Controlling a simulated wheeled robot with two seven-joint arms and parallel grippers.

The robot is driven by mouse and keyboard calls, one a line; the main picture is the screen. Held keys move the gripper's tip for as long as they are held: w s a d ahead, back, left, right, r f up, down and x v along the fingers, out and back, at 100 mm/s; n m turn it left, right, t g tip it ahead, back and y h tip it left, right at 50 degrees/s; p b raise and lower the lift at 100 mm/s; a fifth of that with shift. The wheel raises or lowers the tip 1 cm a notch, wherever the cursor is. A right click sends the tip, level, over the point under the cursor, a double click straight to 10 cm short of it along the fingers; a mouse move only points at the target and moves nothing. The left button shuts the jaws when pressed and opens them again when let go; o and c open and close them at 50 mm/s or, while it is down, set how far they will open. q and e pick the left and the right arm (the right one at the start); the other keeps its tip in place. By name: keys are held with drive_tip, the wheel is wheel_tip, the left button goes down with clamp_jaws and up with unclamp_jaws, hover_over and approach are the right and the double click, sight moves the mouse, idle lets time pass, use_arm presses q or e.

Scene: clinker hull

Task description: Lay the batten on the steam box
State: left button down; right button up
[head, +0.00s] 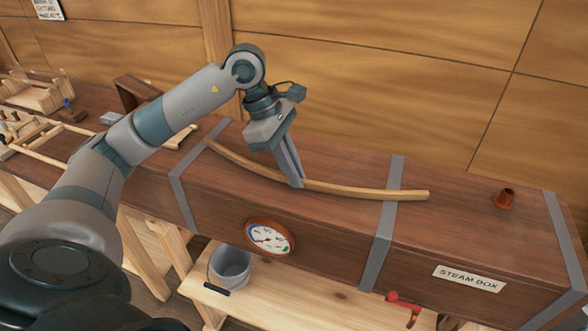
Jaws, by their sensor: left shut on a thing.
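The batten (365,191) is a long, thin, slightly curved strip of light wood. It lies along the top of the steam box (463,215), or just above it; I cannot tell whether it touches along its length. The steam box is a long dark-wood box with grey metal bands and a "STEAM BOX" label. My left gripper (297,182) points down and is shut on the batten near its middle, and its fingers hide a short part of it. My right gripper is not in view.
A brown fitting (505,199) stands on the box's right end. A grey bucket (230,268) stands on a lower shelf. A wooden wall rises behind. Wooden frames (40,140) lie at left.

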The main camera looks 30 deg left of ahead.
use_arm(q)
drive_tip(key=shift+f, duration=0.15)
drive_tip(key=c, duration=1.8)
unclamp_jaws()
drive_tip(key=shift+c, duration=0.2)
drive_tip(key=shift+r, duration=0.2)
drive_tip(key=shift+a+r, duration=0.2)
drive_tip(key=shift+r, duration=0.2)
drive_tip(key=b+v, duration=0.3)
drive_tip(key=v, duration=0.8)
drive_tip(key=shift+s, duration=0.1)
